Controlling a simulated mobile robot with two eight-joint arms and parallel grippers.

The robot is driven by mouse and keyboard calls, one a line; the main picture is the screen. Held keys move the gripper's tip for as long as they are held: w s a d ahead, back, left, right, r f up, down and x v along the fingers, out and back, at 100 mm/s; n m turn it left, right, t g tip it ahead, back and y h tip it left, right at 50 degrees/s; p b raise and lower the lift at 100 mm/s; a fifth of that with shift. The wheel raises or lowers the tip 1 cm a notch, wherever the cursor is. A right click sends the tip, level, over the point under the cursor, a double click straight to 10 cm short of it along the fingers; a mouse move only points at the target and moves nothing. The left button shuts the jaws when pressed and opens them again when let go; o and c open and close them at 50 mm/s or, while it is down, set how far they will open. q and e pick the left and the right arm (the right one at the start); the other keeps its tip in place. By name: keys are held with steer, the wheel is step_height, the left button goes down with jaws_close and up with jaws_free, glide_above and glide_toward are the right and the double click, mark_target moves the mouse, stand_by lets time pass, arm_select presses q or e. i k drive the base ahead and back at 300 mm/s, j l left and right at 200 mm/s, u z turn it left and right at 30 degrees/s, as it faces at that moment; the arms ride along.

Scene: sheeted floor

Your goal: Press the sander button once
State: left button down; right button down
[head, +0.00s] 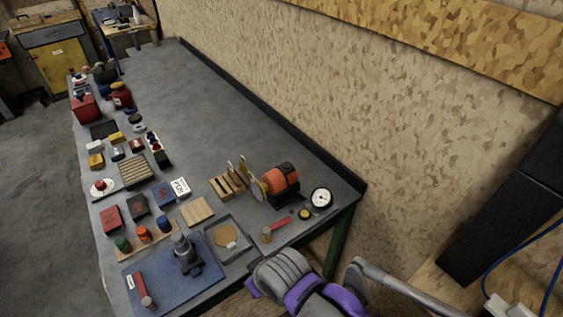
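An orange bench machine with a round tan disc, which looks like the sander (282,179), stands near the right edge of the bench. A small yellow round piece on a dark base (305,213) lies just in front of it and looks like a button; I cannot tell if it is the sander's. A grey and purple part of my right arm (300,287) shows at the bottom, below the bench's front right corner and apart from the machine. Its fingertips cannot be made out. My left gripper is not in view.
A round white dial gauge (321,197) and a red-handled hammer (276,230) flank the yellow piece. A wooden slotted rack (228,184) stands left of the machine. Blocks, cups and a blue mat (205,273) crowd the bench's left side. The back middle of the bench is clear.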

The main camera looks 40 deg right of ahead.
mark_target(286, 165)
steer(key=z, duration=1.95)
